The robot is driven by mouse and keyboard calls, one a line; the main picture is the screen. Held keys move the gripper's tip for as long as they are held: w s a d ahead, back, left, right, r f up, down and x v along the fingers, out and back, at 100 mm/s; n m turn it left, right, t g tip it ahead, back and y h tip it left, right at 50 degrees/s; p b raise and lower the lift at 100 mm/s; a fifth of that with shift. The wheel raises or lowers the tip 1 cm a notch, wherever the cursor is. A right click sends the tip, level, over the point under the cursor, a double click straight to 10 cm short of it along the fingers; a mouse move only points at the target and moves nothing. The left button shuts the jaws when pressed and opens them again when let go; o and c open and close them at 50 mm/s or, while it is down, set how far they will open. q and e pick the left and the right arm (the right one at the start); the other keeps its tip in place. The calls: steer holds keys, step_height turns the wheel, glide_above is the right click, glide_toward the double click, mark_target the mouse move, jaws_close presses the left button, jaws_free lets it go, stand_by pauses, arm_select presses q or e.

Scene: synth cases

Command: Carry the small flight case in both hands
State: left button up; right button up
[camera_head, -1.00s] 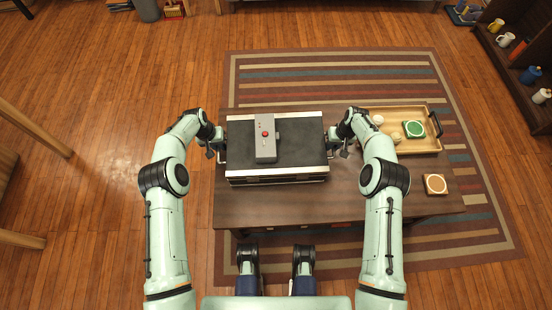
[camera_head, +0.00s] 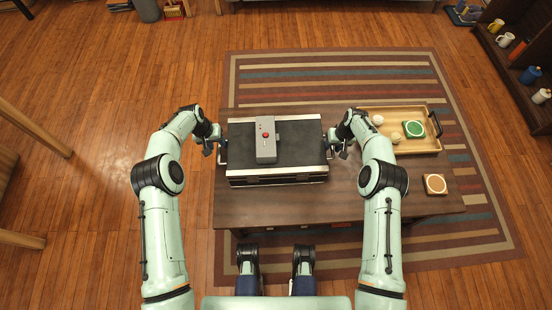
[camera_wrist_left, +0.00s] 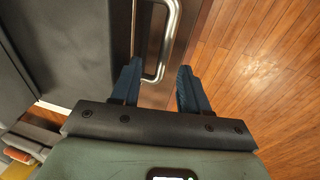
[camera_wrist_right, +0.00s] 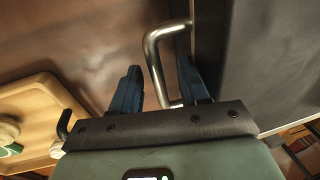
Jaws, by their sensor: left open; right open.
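The small flight case (camera_head: 300,152), black with silver edges, lies flat on the dark wooden table (camera_head: 290,206). A grey box with a red button (camera_head: 266,146) lies on its lid. My left gripper (camera_head: 210,145) is open at the case's left end. In the left wrist view, the metal handle (camera_wrist_left: 168,42) reaches between the open fingers (camera_wrist_left: 158,82), nearer the case-side finger. My right gripper (camera_head: 341,150) is open at the right end. In the right wrist view, the other handle (camera_wrist_right: 153,55) lies between the open fingers (camera_wrist_right: 160,82).
A wooden tray (camera_head: 424,147) with a green-topped item (camera_head: 413,129) and small round items stands right of the case, close to my right gripper. A brown coaster-like square (camera_head: 435,184) lies at the table's right. The table's front strip is clear.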

steer(key=shift+r, duration=0.2)
arm_select(q)
step_height(320, 180, up, 9)
steer(key=a, duration=0.1)
steer(key=shift+s+a, duration=0.3)
steer(key=shift+s, duration=0.1)
arm_select(e)
step_height(320, 180, up, 11)
steer(key=d, duration=0.2)
steer(key=shift+s+r, duration=0.2)
steer(key=shift+s, duration=0.15)
arm_select(q)
steer(key=shift+f, duration=0.1)
